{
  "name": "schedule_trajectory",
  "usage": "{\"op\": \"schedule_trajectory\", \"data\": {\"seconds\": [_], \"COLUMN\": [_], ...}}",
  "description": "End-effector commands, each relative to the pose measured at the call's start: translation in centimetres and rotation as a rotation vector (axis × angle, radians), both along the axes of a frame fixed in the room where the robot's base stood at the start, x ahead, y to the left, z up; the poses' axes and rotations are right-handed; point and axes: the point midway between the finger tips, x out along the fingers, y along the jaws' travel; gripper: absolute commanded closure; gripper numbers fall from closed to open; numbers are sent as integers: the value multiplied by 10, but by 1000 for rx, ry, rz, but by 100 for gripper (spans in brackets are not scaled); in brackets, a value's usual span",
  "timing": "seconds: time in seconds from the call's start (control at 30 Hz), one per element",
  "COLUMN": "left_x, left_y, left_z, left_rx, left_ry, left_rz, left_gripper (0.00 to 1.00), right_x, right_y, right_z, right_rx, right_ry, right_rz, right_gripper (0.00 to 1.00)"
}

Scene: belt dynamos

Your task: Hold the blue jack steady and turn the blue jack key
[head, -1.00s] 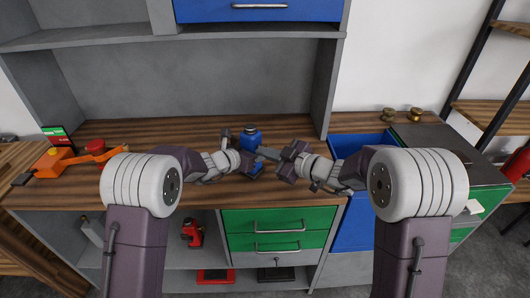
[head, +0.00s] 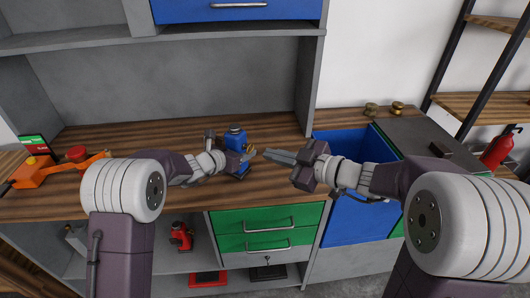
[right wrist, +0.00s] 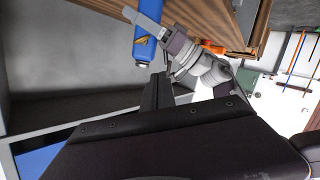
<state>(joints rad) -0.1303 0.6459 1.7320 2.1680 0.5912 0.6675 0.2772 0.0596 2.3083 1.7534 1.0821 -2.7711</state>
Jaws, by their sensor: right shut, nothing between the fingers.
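The blue jack (head: 236,134), with a dark round top, stands upright on the wooden worktop near its middle. A small brass-coloured key (head: 250,149) sticks out of its right side. The jack (right wrist: 147,50) and key (right wrist: 142,41) also show in the right wrist view. My left gripper (head: 236,156) is at the jack from the front left, its fingers closed around the lower body, partly hidden. My right gripper (head: 268,155) is shut and empty, its tips pointing left just short of the key, with a small gap.
An orange device (head: 75,165) lies on the worktop at left. Worktop behind the jack is clear.

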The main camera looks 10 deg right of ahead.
Motion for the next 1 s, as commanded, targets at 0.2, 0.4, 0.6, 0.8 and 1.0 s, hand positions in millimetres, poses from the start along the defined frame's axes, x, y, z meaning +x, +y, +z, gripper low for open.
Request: {"op": "schedule_trajectory", "data": {"seconds": [0.2,0.4,0.6,0.8,1.0], "left_x": [0,0,0,0,0], "left_y": [0,0,0,0,0], "left_z": [1,1,1,1,1], "left_rx": [-1,-1,-1,-1,-1], "left_ry": [-2,-2,-2,-2,-2], "left_rz": [-1,-1,-1,-1,-1], "left_gripper": [100,100,100,100,100], "right_x": [0,-4,-6,-5,0], "right_y": [0,6,13,15,13], "right_z": [1,9,22,27,26], "right_rx": [121,544,985,1400,1779], "right_ry": [128,555,1038,1571,2151], "right_rz": [-37,-134,-211,-289,-383], "right_gripper": [82,82,82,82,82]}}
